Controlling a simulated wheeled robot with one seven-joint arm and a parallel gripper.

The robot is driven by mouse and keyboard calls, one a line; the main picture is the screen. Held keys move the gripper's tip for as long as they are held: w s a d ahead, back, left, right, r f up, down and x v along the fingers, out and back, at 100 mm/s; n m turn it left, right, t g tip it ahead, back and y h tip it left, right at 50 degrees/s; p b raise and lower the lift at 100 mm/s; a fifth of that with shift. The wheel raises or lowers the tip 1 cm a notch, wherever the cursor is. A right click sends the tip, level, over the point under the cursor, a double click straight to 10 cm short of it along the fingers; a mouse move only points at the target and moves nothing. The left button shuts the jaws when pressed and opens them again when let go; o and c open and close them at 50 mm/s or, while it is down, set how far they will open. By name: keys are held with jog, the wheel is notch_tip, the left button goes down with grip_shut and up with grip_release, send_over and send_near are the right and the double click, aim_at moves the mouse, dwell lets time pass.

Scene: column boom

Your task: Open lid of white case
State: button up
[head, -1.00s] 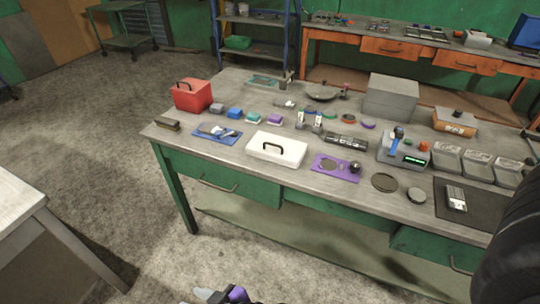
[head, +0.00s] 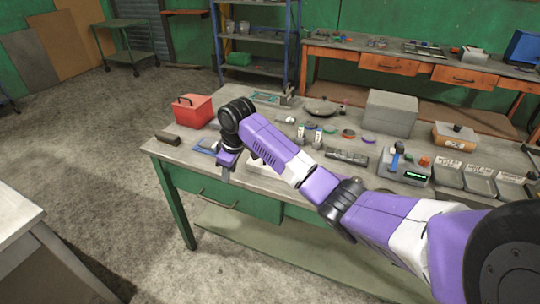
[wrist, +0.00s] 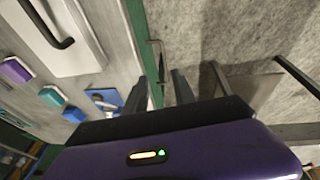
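The white case (wrist: 88,50) lies on the workbench at the upper left of the wrist view, its dark handle (wrist: 48,28) on the near face. In the head view my arm hides most of the case, and only a white sliver (head: 255,161) shows. My gripper (wrist: 163,88) is open and empty, its two fingers apart. In the head view my gripper (head: 227,172) points down near the bench's front edge, to the left of the case. It is apart from the case and its handle. The lid seam cannot be made out.
A blue mat (wrist: 107,97) with small tools lies beside the case. A red box (head: 193,112) stands at the bench's left end, with a dark brush-like block (head: 168,138) in front. Small coloured boxes, a grey box (head: 390,112) and trays fill the bench. Open floor lies in front.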

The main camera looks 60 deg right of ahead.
jog(key=s+d+r+g+h, duration=0.1)
jog(key=s+d+r+g, duration=0.1)
jog(key=s+d+r, duration=0.3)
jog(key=s+d+r+g, duration=0.1)
jog(key=s+d+r, duration=0.15)
jog(key=d, duration=0.45)
jog(key=shift+m, duration=0.4)
jog(key=shift+d+f+p, duration=0.15)
jog(key=shift+d+f, duration=0.15)
jog(key=shift+f, duration=0.95)
jog(key=shift+d+f+p, duration=0.2)
jog(key=shift+d+f, duration=0.05)
jog(key=shift+f, duration=1.05)
jog(key=shift+d+f+p, duration=0.15)
jog(key=shift+d+f, duration=0.15)
jog(key=shift+f, duration=0.95)
grip_shut()
